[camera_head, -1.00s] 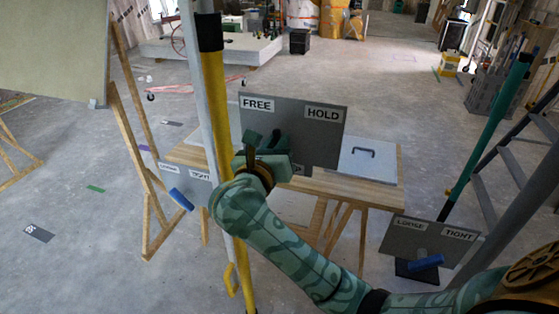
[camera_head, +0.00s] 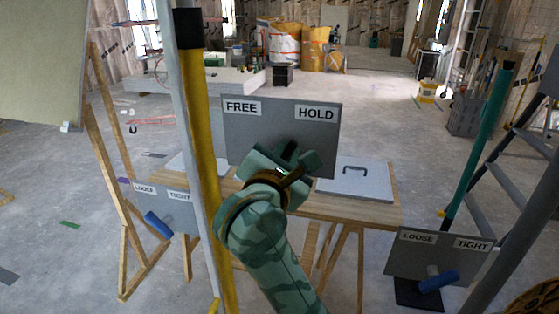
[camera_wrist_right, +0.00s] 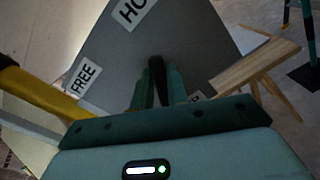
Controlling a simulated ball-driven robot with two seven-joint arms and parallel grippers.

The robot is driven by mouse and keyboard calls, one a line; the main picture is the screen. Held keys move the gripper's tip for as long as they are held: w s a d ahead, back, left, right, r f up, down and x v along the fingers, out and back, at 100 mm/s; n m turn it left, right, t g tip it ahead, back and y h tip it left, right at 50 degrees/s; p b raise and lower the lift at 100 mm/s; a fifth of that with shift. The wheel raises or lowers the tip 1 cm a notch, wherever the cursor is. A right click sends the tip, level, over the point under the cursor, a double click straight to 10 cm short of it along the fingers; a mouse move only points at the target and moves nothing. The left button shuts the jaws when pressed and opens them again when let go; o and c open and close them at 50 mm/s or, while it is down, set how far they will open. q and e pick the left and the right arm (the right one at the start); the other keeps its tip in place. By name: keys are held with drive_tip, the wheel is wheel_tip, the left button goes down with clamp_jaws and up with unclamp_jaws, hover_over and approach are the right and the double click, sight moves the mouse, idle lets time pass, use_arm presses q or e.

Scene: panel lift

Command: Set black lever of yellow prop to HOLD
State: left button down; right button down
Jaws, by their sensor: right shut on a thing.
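The yellow prop (camera_head: 200,130) stands nearly upright left of centre. Its grey plate (camera_head: 260,135) carries the label FREE (camera_head: 242,108) at left and HOLD (camera_head: 316,114) at right. My right gripper (camera_head: 297,160) is in front of the plate's lower right half, below HOLD, and hides the lever in the head view. In the right wrist view the black lever (camera_wrist_right: 157,68) stands between the two fingers of my right gripper (camera_wrist_right: 158,85), which is shut on it. The plate (camera_wrist_right: 190,40) shows tilted behind it. My left gripper is not in view.
Plates with LOOSE and TIGHT labels and blue levers stand at left (camera_head: 158,225) and right (camera_head: 438,281). A teal prop (camera_head: 480,145) stands at right. A wooden trestle table (camera_head: 345,210) with a grey handled panel (camera_head: 355,180) is behind my arm. A ladder is at far right.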

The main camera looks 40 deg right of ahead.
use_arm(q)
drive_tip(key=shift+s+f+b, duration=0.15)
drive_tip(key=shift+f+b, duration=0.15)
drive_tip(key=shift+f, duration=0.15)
use_arm(e)
drive_tip(key=shift+f+m, duration=0.15)
drive_tip(key=shift+m, duration=0.25)
drive_tip(key=c, duration=1.4)
unclamp_jaws()
drive_tip(key=shift+d, duration=0.1)
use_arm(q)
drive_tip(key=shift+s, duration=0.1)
